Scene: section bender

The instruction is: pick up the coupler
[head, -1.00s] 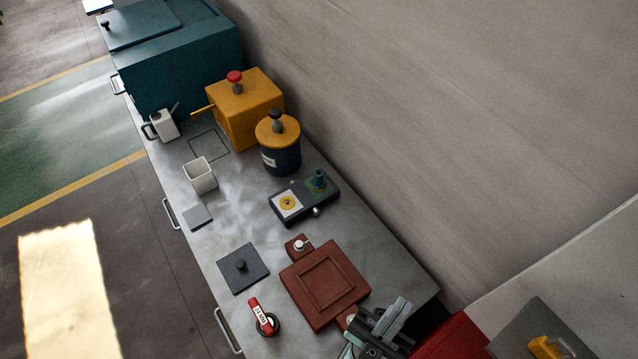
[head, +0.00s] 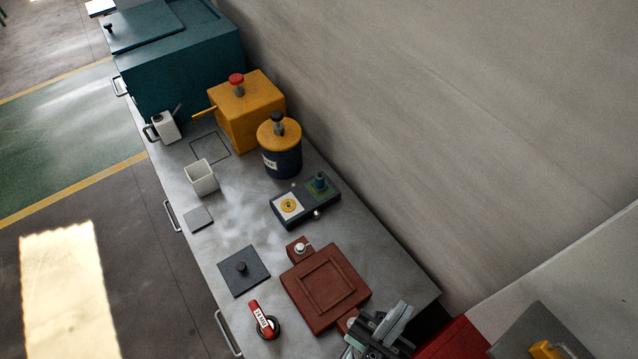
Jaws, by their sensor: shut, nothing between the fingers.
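No part is clearly marked as the coupler, so I cannot tell for sure which one it is. A small teal upright piece (head: 320,183) stands on a green patch at the right end of a dark block (head: 316,213). A yellow disc (head: 289,205) lies on a white square at the block's left end. A red-handled, labelled part (head: 260,318) sits on a black round base near the front. My gripper (head: 378,332) is at the bottom, beside the near corner of the brown-red square plate (head: 325,287). It is shut and empty, and partly hidden by its own body.
A dark plate with a knob (head: 244,271), a grey pad (head: 198,219), a white cup (head: 201,177) and a white jug (head: 164,127) stand along the left. A blue jar (head: 279,158), yellow box (head: 247,109) and teal cabinet (head: 183,62) stand farther back. A wall bounds the right.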

